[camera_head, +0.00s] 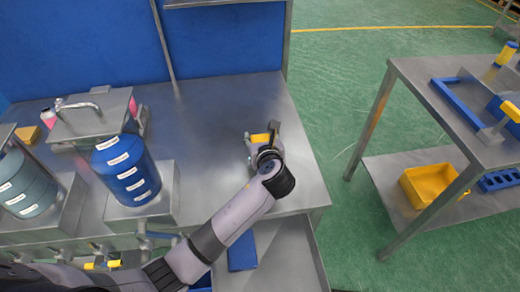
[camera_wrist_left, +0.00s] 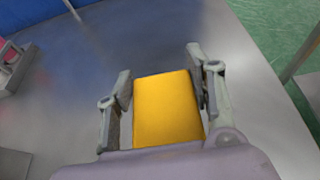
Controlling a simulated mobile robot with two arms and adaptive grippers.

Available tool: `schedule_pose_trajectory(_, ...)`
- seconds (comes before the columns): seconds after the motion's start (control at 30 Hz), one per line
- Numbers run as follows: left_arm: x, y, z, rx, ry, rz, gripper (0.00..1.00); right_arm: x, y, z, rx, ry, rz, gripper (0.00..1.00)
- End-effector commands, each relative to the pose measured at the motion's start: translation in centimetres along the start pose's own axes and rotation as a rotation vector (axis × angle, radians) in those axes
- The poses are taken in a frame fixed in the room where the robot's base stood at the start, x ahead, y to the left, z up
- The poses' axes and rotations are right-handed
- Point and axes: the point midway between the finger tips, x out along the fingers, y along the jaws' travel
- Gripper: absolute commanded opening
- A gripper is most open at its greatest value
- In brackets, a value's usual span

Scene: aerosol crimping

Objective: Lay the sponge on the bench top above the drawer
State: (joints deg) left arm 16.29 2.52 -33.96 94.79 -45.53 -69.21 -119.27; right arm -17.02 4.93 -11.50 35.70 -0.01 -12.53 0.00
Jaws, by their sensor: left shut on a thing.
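My left gripper (camera_head: 262,134) is shut on the yellow sponge (camera_head: 260,139), over the right part of the steel bench top (camera_head: 210,115). In the left wrist view the sponge (camera_wrist_left: 168,110) sits between the two fingers of the gripper (camera_wrist_left: 163,95), with bare metal around it. I cannot tell whether the sponge touches the bench top. The drawer (camera_head: 297,258) is pulled out below the bench's front edge, with a blue thing (camera_head: 242,252) in it. My arm hides part of the drawer. My right gripper is not in view.
Blue banded cylinder (camera_head: 127,170) and grey-green cylinder (camera_head: 25,185) stand on the bench's left side. A small yellow block (camera_head: 48,118) and pink bottle (camera_head: 133,105) are behind them. A side table (camera_head: 425,110) stands right, with a yellow bin (camera_head: 428,184) below. The bench's middle is clear.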

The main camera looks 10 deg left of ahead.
Motion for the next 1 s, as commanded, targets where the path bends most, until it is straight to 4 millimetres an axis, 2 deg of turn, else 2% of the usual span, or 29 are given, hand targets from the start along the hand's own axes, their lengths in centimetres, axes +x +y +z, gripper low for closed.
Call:
schedule_pose_trajectory(0.23, 0.8, 0.0, -1.9, 0.002, 0.001, 0.001, 0.34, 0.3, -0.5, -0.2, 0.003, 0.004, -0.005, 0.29)
schedule_pose_trajectory(0.43, 1.9, 0.0, -4.6, 0.002, 0.001, 0.002, 0.34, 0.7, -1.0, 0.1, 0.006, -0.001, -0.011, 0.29)
schedule_pose_trajectory(0.83, 2.1, 0.0, -5.1, 0.001, 0.0, 0.001, 0.34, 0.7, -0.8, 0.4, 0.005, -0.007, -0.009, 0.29)
schedule_pose_trajectory(0.87, 2.1, 0.0, -5.1, 0.0, 0.0, 0.0, 0.51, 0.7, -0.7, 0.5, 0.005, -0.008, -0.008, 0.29)
schedule_pose_trajectory(1.0, 2.1, 0.0, -5.1, 0.0, 0.0, 0.001, 0.6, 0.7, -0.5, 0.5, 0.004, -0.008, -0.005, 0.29)
